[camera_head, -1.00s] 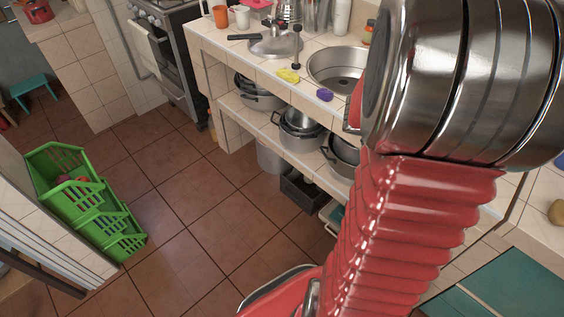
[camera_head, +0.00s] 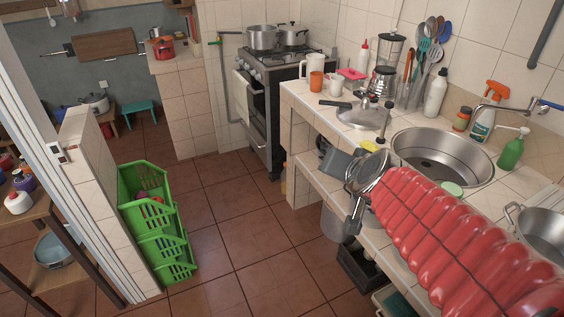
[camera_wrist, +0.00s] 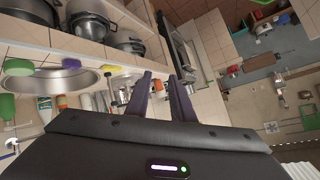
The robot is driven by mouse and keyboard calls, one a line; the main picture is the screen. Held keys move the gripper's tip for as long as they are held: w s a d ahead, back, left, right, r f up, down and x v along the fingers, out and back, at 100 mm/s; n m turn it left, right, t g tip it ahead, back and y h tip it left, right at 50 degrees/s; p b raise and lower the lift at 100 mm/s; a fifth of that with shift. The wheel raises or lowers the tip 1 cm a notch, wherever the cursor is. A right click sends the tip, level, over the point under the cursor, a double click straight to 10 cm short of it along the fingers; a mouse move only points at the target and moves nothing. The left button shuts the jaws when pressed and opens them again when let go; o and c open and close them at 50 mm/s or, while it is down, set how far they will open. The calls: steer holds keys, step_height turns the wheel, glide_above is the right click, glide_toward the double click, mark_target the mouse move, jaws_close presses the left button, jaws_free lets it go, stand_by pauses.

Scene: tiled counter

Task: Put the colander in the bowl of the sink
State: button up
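A metal vessel with side handles (camera_head: 543,232), likely the colander, stands on the counter at the right edge of the head view, partly cut off. I cannot make out holes in it. The round steel sink bowl (camera_head: 440,172) is left of and behind it and looks empty. The sink also shows in the wrist view (camera_wrist: 62,82). My gripper (camera_wrist: 164,76) has its two dark fingers apart with nothing between them. It is near the counter's front edge, left of the sink and away from the vessel.
Bottles, including a green one (camera_head: 513,149), and the tap (camera_head: 505,106) stand behind the sink. Pots (camera_wrist: 88,24) fill the shelf below. Green crates (camera_head: 155,225) stand on the otherwise open floor.

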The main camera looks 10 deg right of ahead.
steer(key=s+a+f+n+g, duration=0.2)
steer(key=s+a+n, duration=0.1)
steer(key=s, duration=0.5)
steer(key=s+a+f+n+g+y, duration=0.1)
steer(key=s+a+f+n+g, duration=0.1)
steer(key=s+a, duration=0.4)
steer(key=shift+s+n+g, duration=0.8)
steer(key=shift+s+n, duration=0.2)
steer(key=shift+s, duration=0.15)
steer(key=shift+o, duration=0.4)
steer(key=shift+a+f, duration=0.1)
